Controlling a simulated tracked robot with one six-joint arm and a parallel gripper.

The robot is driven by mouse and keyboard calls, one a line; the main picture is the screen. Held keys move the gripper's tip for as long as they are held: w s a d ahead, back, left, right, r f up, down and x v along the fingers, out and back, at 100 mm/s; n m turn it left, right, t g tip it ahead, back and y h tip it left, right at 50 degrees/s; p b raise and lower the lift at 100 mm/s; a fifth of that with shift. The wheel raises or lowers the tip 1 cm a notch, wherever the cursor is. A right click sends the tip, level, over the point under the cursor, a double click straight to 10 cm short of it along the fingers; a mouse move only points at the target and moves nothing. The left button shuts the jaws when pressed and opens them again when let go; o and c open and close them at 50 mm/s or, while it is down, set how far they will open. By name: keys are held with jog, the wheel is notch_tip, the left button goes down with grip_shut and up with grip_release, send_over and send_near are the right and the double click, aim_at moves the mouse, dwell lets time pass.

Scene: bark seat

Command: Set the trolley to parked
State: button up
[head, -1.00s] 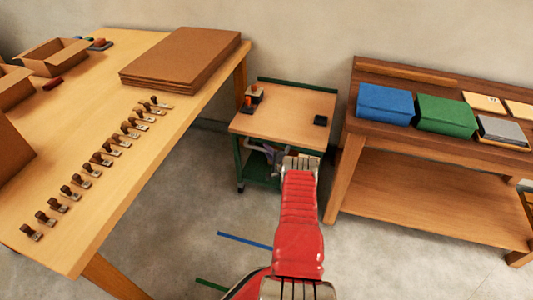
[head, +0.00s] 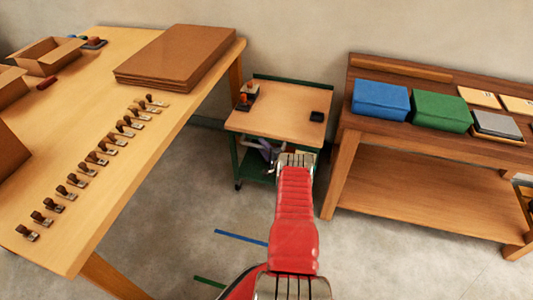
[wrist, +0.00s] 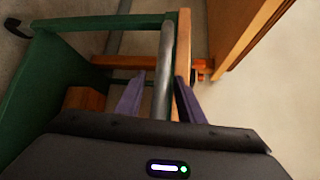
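The trolley (head: 282,116) is a small cart with a wooden top and a green frame, standing between two tables. In the wrist view its green side (wrist: 55,85) fills the left. My gripper (wrist: 158,100) has two purple fingers, apart and open. A grey bar (wrist: 164,70) shows between them, with gaps on both sides; I cannot tell how deep it lies. In the head view my red arm reaches to the trolley's front, and part of the purple fingers (head: 267,150) shows below its top. The arm hides part of the trolley's lower right.
A long wooden table (head: 125,180) with stamps and brown sheets stands on the left. A darker bench (head: 400,190) with blue and green boxes stands on the right. Blue (head: 241,238) and green (head: 208,281) strips mark the floor. The floor left of my arm is clear.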

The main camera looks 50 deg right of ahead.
jog(key=v, duration=1.3)
jog(key=shift+s+a, duration=0.2)
jog(key=shift+s, duration=0.15)
dwell(0.4)
